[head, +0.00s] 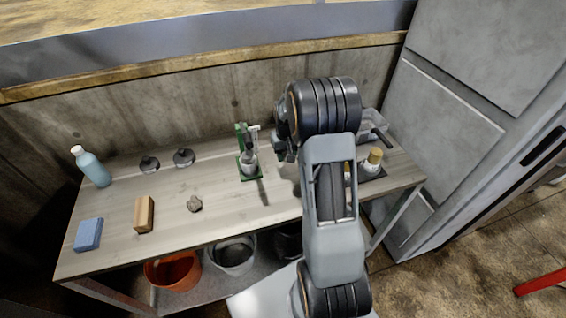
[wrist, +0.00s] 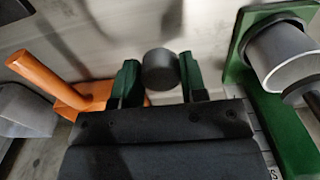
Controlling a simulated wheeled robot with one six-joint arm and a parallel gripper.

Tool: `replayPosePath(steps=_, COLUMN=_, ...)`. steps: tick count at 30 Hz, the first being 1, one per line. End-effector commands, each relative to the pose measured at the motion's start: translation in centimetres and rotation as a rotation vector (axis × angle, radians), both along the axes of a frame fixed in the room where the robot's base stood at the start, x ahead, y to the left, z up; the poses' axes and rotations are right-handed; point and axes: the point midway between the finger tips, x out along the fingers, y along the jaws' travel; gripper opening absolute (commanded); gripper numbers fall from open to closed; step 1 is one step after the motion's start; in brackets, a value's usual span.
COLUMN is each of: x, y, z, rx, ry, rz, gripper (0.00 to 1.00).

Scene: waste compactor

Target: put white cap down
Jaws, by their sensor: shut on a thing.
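My gripper (wrist: 160,78) is shut on a short round piece (wrist: 160,68) in the wrist view. The piece looks dark grey rather than white, and its lower part is hidden. In the head view my gripper (head: 286,150) is above the bench just right of the green stand (head: 244,150), mostly hidden by my arm. The wrist view shows the green stand (wrist: 285,130) at right, apart from the held piece. A blue bottle (head: 95,172) with a white top (head: 77,150) stands at the bench's left end.
An orange-handled tool (wrist: 38,68) lies left of my gripper in the wrist view.

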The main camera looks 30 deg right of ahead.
Motion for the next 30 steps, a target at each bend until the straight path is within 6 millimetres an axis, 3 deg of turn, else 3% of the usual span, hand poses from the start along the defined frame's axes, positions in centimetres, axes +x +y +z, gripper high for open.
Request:
replayPosePath(steps=7, x=0.2, y=1.3, z=-1.6, rx=0.002, ry=0.004, rz=0.003, gripper=0.17)
replayPosePath(steps=13, x=0.2, y=1.1, z=-3.9, rx=0.001, ry=0.004, rz=0.000, gripper=0.17)
replayPosePath(steps=28, x=0.3, y=1.1, z=-4.9, rx=0.000, ry=0.000, rz=0.000, gripper=0.17)
replayPosePath(steps=29, x=0.3, y=1.1, z=-4.7, rx=0.000, ry=0.000, rz=0.000, gripper=0.42)
replayPosePath(steps=30, x=0.3, y=1.1, z=-4.7, rx=0.000, ry=0.000, rz=0.000, gripper=0.46)
